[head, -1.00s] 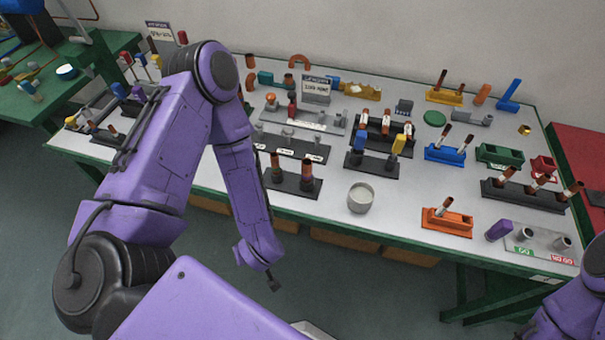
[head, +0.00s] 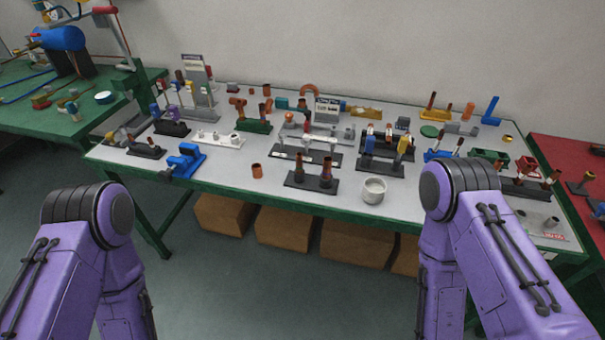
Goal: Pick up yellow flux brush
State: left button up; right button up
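A yellow-topped upright piece (head: 404,146), possibly the yellow flux brush, stands in a black holder (head: 377,168) right of the table's middle. A blue-topped piece (head: 369,146) stands beside it on the left. Another small yellow piece (head: 155,110) shows among the coloured pieces at the table's left. They are too small to tell which is the flux brush. Both of my arms show in front of the table with forearms hanging down. My two grippers are below the picture's edge and not visible.
The white-topped table (head: 235,180) has a green frame and holds many small stands. A grey cup (head: 373,190) and a copper ring (head: 257,171) are near its front edge. Cardboard boxes (head: 285,228) sit below. A green table stands left, a red one right.

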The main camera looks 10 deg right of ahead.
aim_at(403, 142)
jog(key=i, duration=1.05)
jog(key=z, duration=0.65)
